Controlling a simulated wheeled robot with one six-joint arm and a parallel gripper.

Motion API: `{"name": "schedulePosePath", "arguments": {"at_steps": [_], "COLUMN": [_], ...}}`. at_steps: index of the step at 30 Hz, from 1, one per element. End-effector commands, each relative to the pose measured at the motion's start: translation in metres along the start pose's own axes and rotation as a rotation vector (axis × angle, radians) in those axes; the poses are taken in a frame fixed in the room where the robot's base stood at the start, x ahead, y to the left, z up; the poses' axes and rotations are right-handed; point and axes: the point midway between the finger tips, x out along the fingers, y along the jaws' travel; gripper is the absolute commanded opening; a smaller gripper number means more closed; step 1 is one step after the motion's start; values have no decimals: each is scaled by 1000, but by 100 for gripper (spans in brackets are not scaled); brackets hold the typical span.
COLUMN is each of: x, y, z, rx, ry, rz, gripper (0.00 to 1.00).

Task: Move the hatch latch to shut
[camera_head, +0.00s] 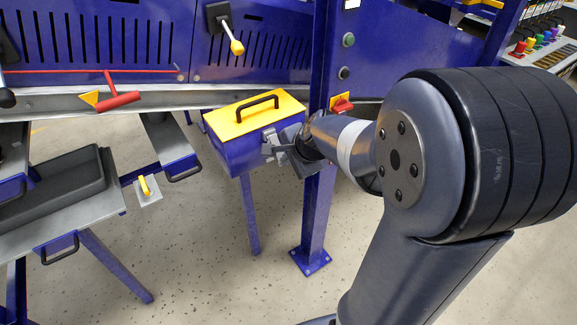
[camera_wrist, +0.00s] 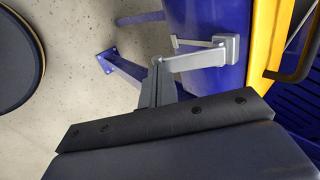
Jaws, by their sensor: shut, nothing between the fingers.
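The hatch is a yellow lid (camera_head: 255,112) with a black handle, on top of a blue box (camera_head: 232,154). The grey hatch latch (camera_head: 269,136) sits on the box's right side, just below the lid. In the wrist view the latch (camera_wrist: 205,59) shows as a square mount with a flat arm reaching left, and a thin bar beside it. My gripper (camera_head: 280,148) is at the latch in the head view. In the wrist view my gripper (camera_wrist: 157,68) has its fingers together and empty, their tips at the arm's free end; I cannot tell whether they touch.
A blue post (camera_head: 318,215) with a red switch (camera_head: 341,104) stands close right of the box. A grey rail (camera_head: 60,103) with a red-handled lever (camera_head: 118,101) runs behind to the left. Open floor (camera_head: 205,240) lies below.

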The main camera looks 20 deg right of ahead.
Motion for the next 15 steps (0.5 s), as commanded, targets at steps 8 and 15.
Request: {"name": "schedulePosePath", "arguments": {"at_steps": [8, 15], "x": [16, 23], "y": [9, 11], "z": [0, -1], "rx": [0, 0], "ry": [2, 3], "rz": [-113, -209], "gripper": [0, 0]}}
